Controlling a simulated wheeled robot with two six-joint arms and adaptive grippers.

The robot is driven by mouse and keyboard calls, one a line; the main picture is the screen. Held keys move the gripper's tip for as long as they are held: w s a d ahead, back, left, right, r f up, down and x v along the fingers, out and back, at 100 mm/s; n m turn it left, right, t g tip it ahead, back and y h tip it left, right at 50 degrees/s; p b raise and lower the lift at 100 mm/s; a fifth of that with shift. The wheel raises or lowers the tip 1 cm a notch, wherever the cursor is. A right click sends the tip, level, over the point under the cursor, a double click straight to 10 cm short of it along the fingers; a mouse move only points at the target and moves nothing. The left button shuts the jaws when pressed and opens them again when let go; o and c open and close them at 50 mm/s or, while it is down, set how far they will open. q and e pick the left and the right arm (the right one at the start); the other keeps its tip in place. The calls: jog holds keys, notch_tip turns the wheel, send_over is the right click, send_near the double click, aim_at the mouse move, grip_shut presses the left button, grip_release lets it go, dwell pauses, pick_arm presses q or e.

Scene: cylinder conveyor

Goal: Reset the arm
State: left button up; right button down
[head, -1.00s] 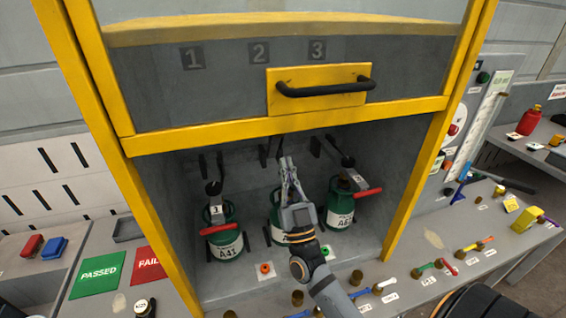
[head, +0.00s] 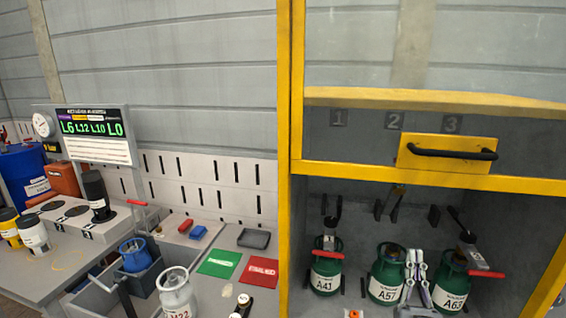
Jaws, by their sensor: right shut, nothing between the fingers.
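My right gripper (head: 415,257) points up at the bottom right of the head view, its fingers together and empty. It appears in front of the gap between the green cylinder A57 (head: 385,289) and the green cylinder A63 (head: 450,297). I cannot tell whether it touches either one. A third green cylinder, A41 (head: 325,281), stands left of them in the same bay. All three stand upright. My left gripper is not in view.
The yellow-framed cabinet has a raised window panel with a black handle (head: 452,154) above the bay. Left of it are a green mat (head: 219,264), a red mat (head: 257,270), a grey tray (head: 253,238), a blue cylinder (head: 135,258) and a white cylinder (head: 177,294).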

jog(key=a+f+n+g+y, duration=0.35)
jog(key=f+g, duration=0.25)
jog(key=f, duration=0.3)
jog(key=a+f+n+g+y, duration=0.2)
jog(key=a+f+g+y, duration=0.15)
jog(key=f+g, duration=0.4)
jog(key=s+d+f+m+g+h, duration=0.1)
jog(key=s+d+f+g, duration=0.1)
jog(key=s+f+g, duration=0.45)
jog(key=s+d+f+m+g+h, duration=0.1)
jog(key=s+d+f+m+g, duration=0.15)
jog(key=s+f, duration=0.7)
jog(key=s+d+f+g, duration=0.1)
jog(key=s+f, duration=0.2)
jog(key=f, duration=1)
jog(key=s+d+f+g, duration=0.1)
jog(key=s+d+f, duration=0.1)
jog(key=f, duration=1.1)
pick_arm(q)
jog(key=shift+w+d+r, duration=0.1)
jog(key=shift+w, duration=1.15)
pick_arm(e)
jog(key=s+f, duration=1.3)
jog(key=s, duration=0.4)
jog(key=shift+d+f+n, duration=0.3)
